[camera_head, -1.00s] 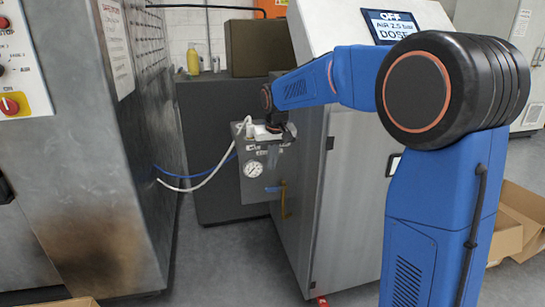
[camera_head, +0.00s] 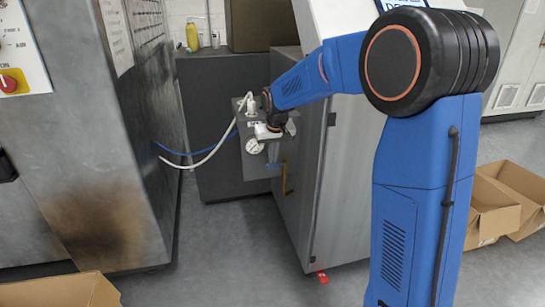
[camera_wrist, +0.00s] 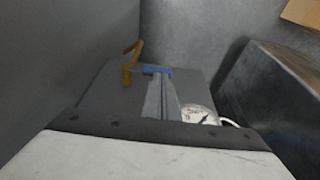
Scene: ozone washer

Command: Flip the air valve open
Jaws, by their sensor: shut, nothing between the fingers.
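A yellow lever (camera_head: 285,180) hangs at the right edge of a small grey panel (camera_head: 256,170) on the side of the grey cabinet. It looks like the air valve's handle and points downward. It also shows at left centre in the wrist view (camera_wrist: 130,64). The gap between fingers and lever is hard to judge. A blue part (camera_wrist: 157,70) shows just past the fingertips.
A white hose (camera_head: 210,153) and a blue hose (camera_head: 195,153) run from the panel to the metal machine (camera_head: 110,160) on the left. The cabinet (camera_head: 340,180) stands right of the panel. Open floor lies in front. Cardboard boxes (camera_head: 490,210) sit at right.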

